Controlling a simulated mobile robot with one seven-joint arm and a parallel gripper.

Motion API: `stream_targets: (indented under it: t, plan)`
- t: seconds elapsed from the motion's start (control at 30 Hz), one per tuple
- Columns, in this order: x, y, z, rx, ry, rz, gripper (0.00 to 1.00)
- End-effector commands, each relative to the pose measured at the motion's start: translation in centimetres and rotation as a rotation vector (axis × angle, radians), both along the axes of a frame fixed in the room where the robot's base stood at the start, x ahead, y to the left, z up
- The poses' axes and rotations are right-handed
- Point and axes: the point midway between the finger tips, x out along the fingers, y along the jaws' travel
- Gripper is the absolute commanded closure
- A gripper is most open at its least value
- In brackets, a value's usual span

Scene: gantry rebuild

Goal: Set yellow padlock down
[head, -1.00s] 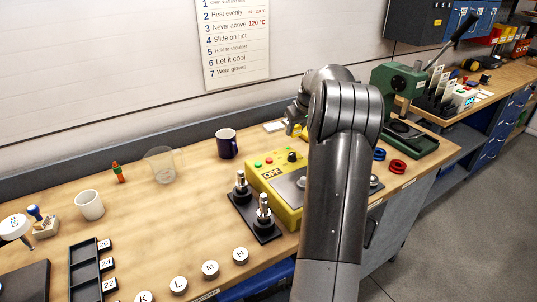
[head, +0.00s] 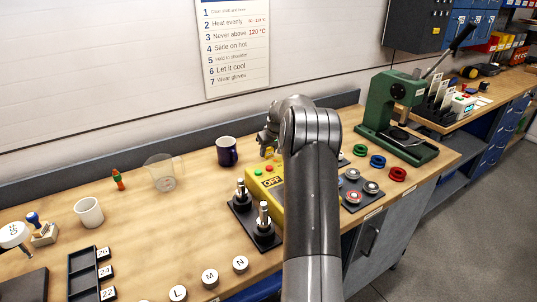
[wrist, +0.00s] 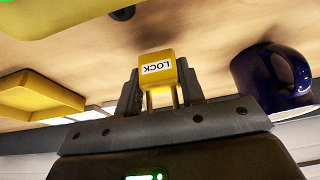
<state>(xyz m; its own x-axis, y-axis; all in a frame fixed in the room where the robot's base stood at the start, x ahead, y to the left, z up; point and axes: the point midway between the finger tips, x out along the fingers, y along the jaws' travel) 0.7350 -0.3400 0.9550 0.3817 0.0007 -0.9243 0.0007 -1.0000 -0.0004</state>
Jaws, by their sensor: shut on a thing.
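The yellow padlock (wrist: 157,70), with a white LOCK label, is between the two fingers of my gripper (wrist: 160,84) in the wrist view. My gripper is shut on it, and the padlock's shackle points back toward the palm. In the head view my gripper (head: 268,142) is above the bench behind the yellow control box (head: 266,186), mostly hidden by my arm. Only a small yellow patch of the padlock (head: 267,153) shows there. I cannot tell its height above the bench (head: 130,215).
A dark blue mug (head: 227,151) stands close to the left of my gripper; the wrist view also shows it (wrist: 272,77). A shallow yellow tray (wrist: 42,98) is on the other side. Black posts (head: 264,217), red rings (head: 397,174) and a green press (head: 395,110) stand nearby.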

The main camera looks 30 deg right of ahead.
Motion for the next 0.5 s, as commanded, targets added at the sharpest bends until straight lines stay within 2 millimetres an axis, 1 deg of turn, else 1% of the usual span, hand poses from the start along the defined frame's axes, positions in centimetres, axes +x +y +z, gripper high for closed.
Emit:
stream_targets:
  t: [0.03, 0.13, 0.47, 0.5]
  plan:
    - [0.0, 0.0, -0.8, 0.001, 0.001, -0.001, 0.89]
    - [0.0, 0.0, -1.7, 0.0, 0.0, 0.0, 0.89]
    - [0.0, 0.0, -2.0, 0.0, -0.001, 0.0, 0.89]
    - [0.0, 0.0, -2.1, 0.0, -0.001, 0.0, 0.62]
